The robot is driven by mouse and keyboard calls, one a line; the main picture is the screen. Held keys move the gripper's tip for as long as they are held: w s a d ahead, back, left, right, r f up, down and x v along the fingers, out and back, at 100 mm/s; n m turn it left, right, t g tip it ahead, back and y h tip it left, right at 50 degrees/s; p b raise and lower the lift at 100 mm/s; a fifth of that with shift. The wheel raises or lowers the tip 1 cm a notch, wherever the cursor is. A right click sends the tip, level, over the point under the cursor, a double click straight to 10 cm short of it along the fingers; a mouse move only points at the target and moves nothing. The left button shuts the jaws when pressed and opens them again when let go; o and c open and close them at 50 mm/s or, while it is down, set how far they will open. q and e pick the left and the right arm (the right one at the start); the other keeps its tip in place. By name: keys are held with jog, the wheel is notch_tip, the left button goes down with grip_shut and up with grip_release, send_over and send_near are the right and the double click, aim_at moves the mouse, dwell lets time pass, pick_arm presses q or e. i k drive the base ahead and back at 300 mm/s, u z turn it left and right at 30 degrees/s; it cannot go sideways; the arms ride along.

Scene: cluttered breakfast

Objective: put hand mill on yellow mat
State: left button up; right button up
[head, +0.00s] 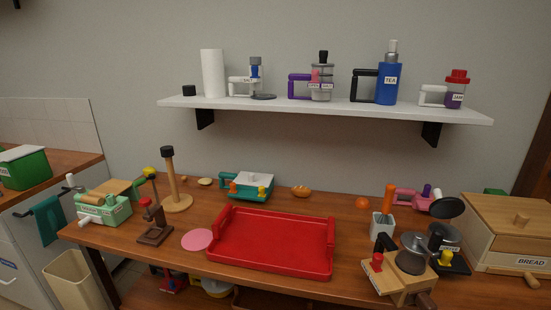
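No thing in the head view is clearly marked as the hand mill. One candidate is a light wooden box (396,287) at the front right, with a grey round top, a red knob and a black handle. Another is a brown stand with a red cup-like top (153,224), left of the tray. A pale green machine with a crank and white knobs (103,211) stands at the left end of the table. I see no yellow mat; a round pink mat (197,239) lies left of the tray. Neither gripper is in view.
A large red tray (270,240) fills the middle of the table (345,224). A bread box (508,231), dark pans and a white utensil cup (382,226) crowd the right. A paper-towel post (171,184) stands back left. A wall shelf (330,105) holds labelled containers.

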aim_at(405, 267)
jog(key=u, duration=1.05)
jog(key=k, duration=0.35)
jog(key=z, duration=0.85)
